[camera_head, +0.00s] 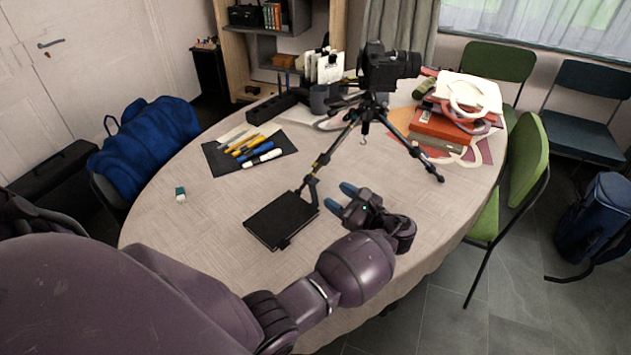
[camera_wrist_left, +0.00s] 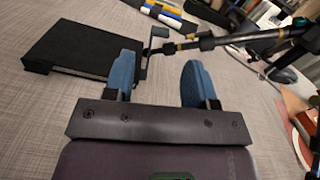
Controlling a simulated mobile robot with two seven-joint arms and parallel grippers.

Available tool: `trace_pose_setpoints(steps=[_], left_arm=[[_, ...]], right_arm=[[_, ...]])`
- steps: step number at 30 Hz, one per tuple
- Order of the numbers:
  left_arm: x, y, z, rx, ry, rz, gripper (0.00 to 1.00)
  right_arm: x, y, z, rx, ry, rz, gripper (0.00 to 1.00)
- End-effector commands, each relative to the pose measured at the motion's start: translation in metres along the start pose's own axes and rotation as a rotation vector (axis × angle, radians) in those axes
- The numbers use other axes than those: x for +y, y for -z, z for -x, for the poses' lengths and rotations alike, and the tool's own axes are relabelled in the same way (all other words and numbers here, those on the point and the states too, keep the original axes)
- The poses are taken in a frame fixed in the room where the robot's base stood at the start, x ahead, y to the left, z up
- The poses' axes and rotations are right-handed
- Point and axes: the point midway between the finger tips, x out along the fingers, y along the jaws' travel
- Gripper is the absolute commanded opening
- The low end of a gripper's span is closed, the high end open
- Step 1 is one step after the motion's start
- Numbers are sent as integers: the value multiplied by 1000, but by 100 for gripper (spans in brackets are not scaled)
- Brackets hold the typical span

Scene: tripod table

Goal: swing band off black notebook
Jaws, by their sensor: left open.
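The black notebook (camera_head: 281,220) lies shut on the table near its front edge. It also shows at the left of the left wrist view (camera_wrist_left: 80,48). A small dark piece sticks out at its near edge; I cannot tell whether this is the band, and no band stands out clearly on the cover. My left gripper (camera_head: 342,197) is open and empty, to the right of the notebook. In the left wrist view its blue fingers (camera_wrist_left: 158,80) are spread apart, the left one close to the notebook's side. My right gripper is out of view.
A tripod (camera_head: 330,150) carries a camera (camera_head: 388,67); one leg comes down by the notebook's far right corner, close to my fingers. A black mat (camera_head: 222,160) with pens lies behind. Books (camera_head: 440,125) are stacked at the right. An eraser (camera_head: 180,194) lies left; the table around it is clear.

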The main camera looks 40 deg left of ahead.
Motion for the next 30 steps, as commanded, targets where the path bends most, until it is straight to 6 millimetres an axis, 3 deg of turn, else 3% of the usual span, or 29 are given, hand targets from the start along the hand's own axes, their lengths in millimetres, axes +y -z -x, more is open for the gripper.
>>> trace_pose_setpoints(steps=[9,15,28,30], left_arm=[[1,0,-56,-2,-2,0,51],[1,1,-78,0,-1,1,51],[0,0,-86,1,0,2,51],[0,0,-86,1,0,2,42]], right_arm=[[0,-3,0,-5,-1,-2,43],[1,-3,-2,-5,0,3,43],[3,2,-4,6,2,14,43],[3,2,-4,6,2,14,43]])
